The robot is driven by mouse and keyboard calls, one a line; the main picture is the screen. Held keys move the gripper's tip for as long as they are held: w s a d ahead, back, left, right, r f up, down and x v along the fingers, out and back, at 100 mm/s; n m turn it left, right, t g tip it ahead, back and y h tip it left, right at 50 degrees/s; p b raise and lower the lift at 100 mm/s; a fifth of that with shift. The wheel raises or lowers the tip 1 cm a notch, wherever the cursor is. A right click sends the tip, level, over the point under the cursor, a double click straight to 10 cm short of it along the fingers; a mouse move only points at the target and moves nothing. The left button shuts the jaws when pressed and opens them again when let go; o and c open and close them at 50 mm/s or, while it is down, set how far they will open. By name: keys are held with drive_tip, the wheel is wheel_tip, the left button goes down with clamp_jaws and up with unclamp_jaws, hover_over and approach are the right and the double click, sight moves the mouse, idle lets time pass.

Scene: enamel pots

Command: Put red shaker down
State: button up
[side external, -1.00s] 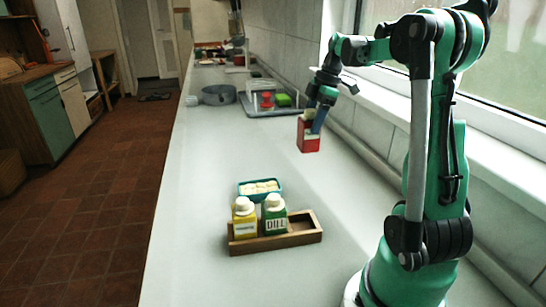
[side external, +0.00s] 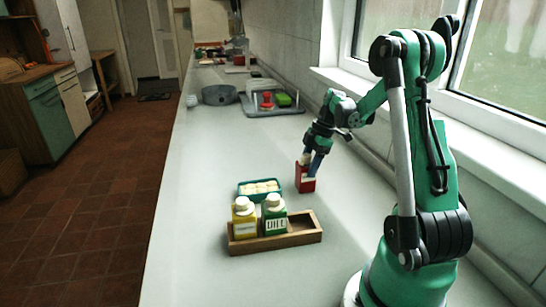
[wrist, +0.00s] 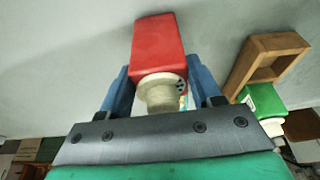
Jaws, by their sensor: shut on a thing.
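The red shaker (side external: 306,184) is held in my gripper (side external: 313,166), upright or nearly so, at or just above the counter behind the wooden rack. I cannot tell whether its base touches the counter. In the wrist view the red shaker (wrist: 158,50) sits between the blue fingers of my gripper (wrist: 160,85), its pale cap towards me. The wooden rack (side external: 305,237) holds a yellow shaker (side external: 243,220) and a green shaker (side external: 274,221) marked DILL. Its right-hand part is empty. Part of the rack (wrist: 280,55) and the green shaker (wrist: 264,103) also show in the wrist view.
A teal dish (side external: 260,188) with pale pieces stands behind the rack, left of the red shaker. A grey pot (side external: 219,95) and a drying tray (side external: 272,110) stand farther back. The tiled wall and window sill run along the right. The counter around the red shaker is clear.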

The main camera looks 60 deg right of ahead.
drive_tip(key=o, duration=1.1)
drive_tip(key=shift+f, duration=0.1)
drive_tip(key=shift+o, duration=0.2)
drive_tip(key=v, duration=1.2)
drive_tip(key=w+a+m+h, duration=0.2)
drive_tip(key=w+a+m, duration=0.25)
drive_tip(key=a, duration=0.95)
drive_tip(key=s+a+f+m+t, duration=0.1)
drive_tip(key=a+f+m+t, duration=0.2)
drive_tip(key=a, duration=1.1)
drive_tip(key=shift+s+m+t, duration=0.25)
drive_tip(key=shift+m+t, duration=0.5)
drive_tip(key=shift+t, duration=0.15)
drive_tip(key=shift+a, duration=0.1)
